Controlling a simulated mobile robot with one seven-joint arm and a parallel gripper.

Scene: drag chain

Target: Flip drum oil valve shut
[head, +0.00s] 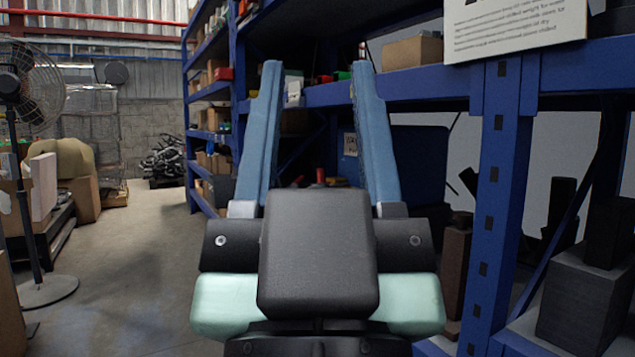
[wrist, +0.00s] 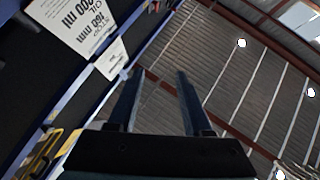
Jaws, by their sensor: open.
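My gripper (head: 316,72) is raised in front of the head camera, its two long blue fingers apart and nothing between their tips. In the wrist view my gripper (wrist: 160,74) points up toward the roof, also open and empty. I cannot make out a drum or an oil valve in either view. A small red upright piece (head: 320,177) shows just above the gripper's dark body, partly hidden; I cannot tell what it belongs to.
A blue shelf rack (head: 500,190) stands close ahead and to the right, holding boxes. A sign (head: 515,25) hangs on its upper beam. A standing fan (head: 25,90) is at the left. Open concrete floor (head: 130,260) lies left of my gripper.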

